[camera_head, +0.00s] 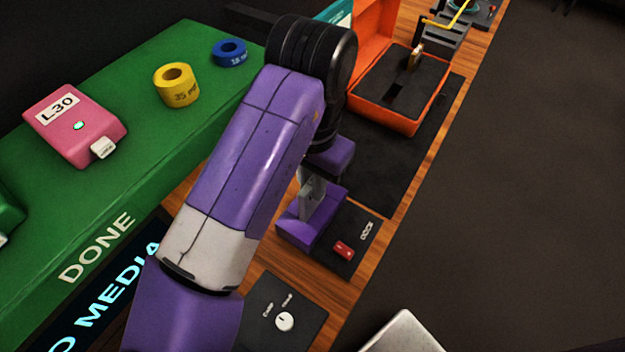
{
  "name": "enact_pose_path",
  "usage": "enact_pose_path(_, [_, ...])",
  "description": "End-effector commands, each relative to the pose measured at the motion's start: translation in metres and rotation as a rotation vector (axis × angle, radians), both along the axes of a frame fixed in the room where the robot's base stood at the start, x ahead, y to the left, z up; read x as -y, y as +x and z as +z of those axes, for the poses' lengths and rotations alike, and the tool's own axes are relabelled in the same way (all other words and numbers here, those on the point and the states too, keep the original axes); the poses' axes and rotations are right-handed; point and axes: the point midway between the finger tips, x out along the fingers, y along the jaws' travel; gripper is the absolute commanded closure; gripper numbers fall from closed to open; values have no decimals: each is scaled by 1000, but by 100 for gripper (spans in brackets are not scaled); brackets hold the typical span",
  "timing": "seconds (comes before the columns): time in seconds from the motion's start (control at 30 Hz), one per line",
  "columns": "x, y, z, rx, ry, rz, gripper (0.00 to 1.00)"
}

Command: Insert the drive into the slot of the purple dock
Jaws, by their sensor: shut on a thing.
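The purple dock (297,236) sits on a dark panel on the wooden bench, right of my arm's forearm. My gripper (312,198) points down just above the dock, its grey fingers close to or at the dock's top. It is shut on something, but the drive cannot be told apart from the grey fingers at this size. My arm hides part of the area left of the dock. The slot is hidden, so I cannot tell whether the drive is in it.
A red switch (344,250) is beside the dock. An open orange case (385,117) with dark foam stands behind. A knob panel (267,312) is in front. The green block (150,201) at left bears a pink L30 unit (92,138), yellow roll (176,88) and blue roll (229,53).

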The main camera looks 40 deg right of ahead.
Motion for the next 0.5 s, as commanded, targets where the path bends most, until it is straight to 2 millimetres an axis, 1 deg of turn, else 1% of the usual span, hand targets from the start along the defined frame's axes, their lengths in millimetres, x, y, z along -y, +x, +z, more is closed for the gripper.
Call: enact_pose_path(0.5, [0, 0, -8, 0, 0, 0, 100])
